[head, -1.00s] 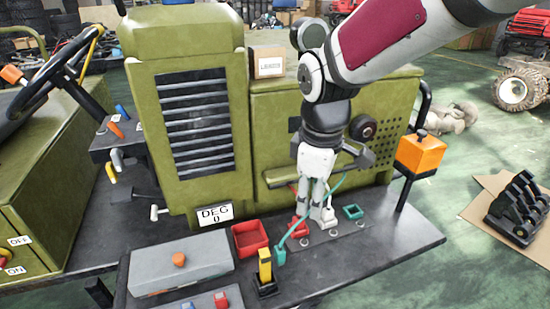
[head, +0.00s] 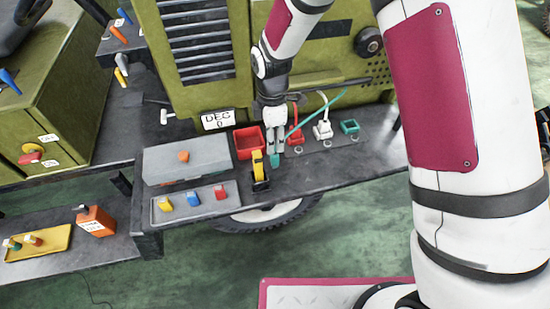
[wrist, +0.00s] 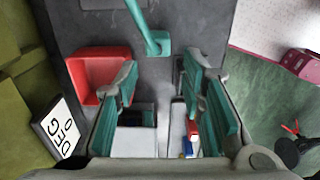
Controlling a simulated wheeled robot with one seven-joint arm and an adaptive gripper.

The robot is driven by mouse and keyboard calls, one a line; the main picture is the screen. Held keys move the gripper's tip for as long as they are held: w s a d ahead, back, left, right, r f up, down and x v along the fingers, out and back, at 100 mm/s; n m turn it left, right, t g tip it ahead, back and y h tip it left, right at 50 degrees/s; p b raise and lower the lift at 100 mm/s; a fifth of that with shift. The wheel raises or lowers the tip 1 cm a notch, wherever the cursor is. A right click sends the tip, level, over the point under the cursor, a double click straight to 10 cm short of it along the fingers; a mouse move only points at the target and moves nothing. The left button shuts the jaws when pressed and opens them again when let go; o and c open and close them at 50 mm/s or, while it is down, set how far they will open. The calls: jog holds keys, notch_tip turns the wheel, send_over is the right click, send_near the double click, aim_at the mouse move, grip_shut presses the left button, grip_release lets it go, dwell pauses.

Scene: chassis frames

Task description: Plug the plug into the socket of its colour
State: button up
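The teal plug (head: 275,160) is by the front edge of the dark deck, with its teal cable running up to the right. It also shows in the wrist view (wrist: 157,43), just beyond the fingertips. The teal square socket (head: 349,127) is at the right end of the row and looks empty. A red plug (head: 296,138) and a white plug (head: 323,130), each with a cable, stand between them. My gripper (head: 274,150) is directly above or behind the teal plug. In the wrist view my gripper (wrist: 160,78) is open, with nothing between its teal pads.
A yellow-and-black upright piece (head: 259,167) stands close left of the teal plug. A red bin (head: 250,143) is behind it. A grey box (head: 187,162) and a tray (head: 210,211) with coloured blocks lie further left. The green machine body (head: 330,65) rises behind.

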aim_at(275, 155)
jog(key=shift+w+d+f+p, duration=0.15)
jog(key=shift+f+p, duration=0.2)
jog(key=shift+f, duration=1.7)
jog(key=shift+w+d+f+p, duration=0.1)
jog(key=shift+f+p, duration=0.2)
jog(key=shift+f, duration=1.7)
grip_shut()
